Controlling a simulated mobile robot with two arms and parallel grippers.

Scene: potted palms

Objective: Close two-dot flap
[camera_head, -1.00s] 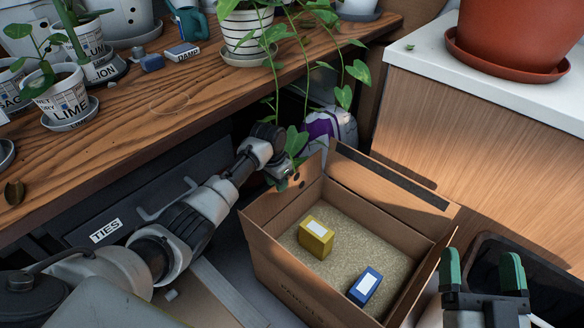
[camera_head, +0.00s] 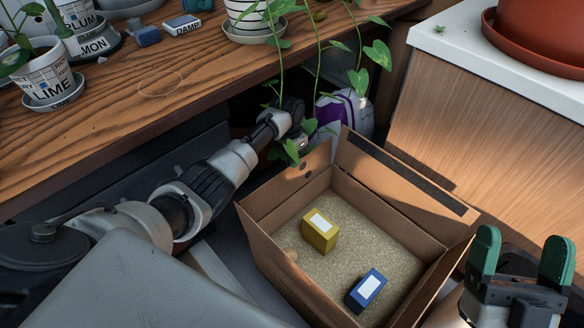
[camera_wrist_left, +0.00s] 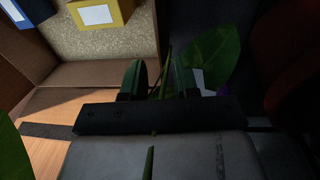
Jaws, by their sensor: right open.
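An open cardboard box (camera_head: 257,236) stands on the floor. Its two-dot flap (camera_head: 316,163), at the far left side, stands up and leans outward, with two dark dots on it. My left gripper is just beyond this flap, partly hidden by hanging leaves in the head view. In the left wrist view its green fingers (camera_wrist_left: 159,78) are apart, with a plant stem and leaf around them and no cardboard visible between them. The box shows at upper left there (camera_wrist_left: 95,76). My right gripper (camera_head: 522,252) is open and empty, right of the box.
A yellow packet (camera_head: 320,235) and a blue packet (camera_head: 366,291) lie on the box's grainy filling. A flap with a dark strip (camera_head: 400,176) stands open at the back right. Trailing vine leaves (camera_head: 360,80) hang beside my left gripper. A wooden table (camera_head: 140,110) is above.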

